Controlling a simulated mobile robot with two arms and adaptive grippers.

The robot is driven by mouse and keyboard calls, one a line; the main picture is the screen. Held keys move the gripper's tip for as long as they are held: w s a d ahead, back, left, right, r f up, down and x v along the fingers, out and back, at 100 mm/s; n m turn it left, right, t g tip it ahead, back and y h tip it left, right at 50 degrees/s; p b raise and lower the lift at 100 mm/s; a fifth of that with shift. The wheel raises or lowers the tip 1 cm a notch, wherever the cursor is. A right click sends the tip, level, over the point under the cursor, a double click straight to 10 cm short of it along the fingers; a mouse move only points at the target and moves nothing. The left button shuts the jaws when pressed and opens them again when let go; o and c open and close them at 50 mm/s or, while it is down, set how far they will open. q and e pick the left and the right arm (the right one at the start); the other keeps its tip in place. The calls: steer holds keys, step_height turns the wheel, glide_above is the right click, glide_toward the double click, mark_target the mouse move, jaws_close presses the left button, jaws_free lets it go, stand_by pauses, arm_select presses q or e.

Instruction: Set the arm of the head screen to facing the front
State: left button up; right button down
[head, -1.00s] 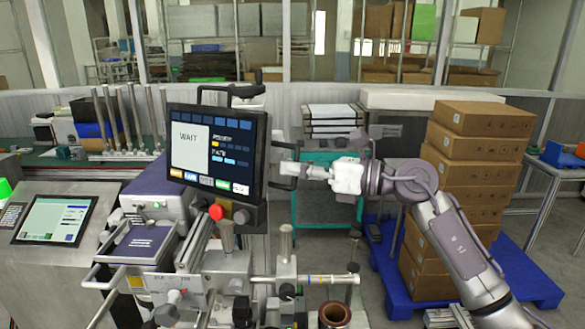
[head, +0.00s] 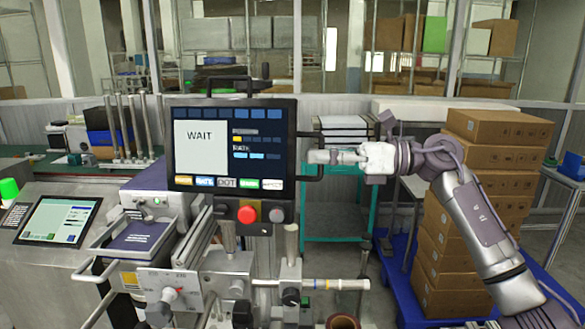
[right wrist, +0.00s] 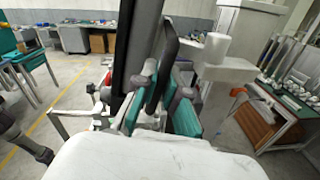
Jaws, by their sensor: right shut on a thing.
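The head screen (head: 212,205) is a black panel reading "WAIT", with a red button below it. It faces almost squarely toward me in the head view. A dark side handle (head: 312,179) stands out from its right edge. My right gripper (head: 322,157) is shut on this handle, reaching in from the right. In the right wrist view, the dark handle (right wrist: 171,45) runs between the teal finger pads of my right gripper (right wrist: 158,110), and the screen (right wrist: 135,50) shows edge-on beside it. The screen's arm is mostly hidden behind the panel. My left gripper is not in view.
A machine with rods and knobs (head: 205,285) stands below the screen. A tilted touch panel (head: 58,220) is at the left. Stacked cardboard boxes (head: 440,235) on a blue pallet (head: 398,285) stand behind my right arm. A teal cart (head: 330,238) stands behind the handle.

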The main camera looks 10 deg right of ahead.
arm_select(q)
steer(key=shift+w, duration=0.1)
arm_select(e)
steer(key=shift+w+d+r, duration=0.2)
steer(key=shift+w+d, duration=0.1)
steer(key=shift+d, duration=0.15)
steer(key=c, duration=1.3)
jaws_free()
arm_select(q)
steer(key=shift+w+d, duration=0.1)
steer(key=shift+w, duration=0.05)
arm_select(e)
steer(key=shift+o, duration=0.4)
steer(key=shift+f, duration=0.15)
steer(key=v, duration=1.2)
steer(key=shift+f, duration=0.1)
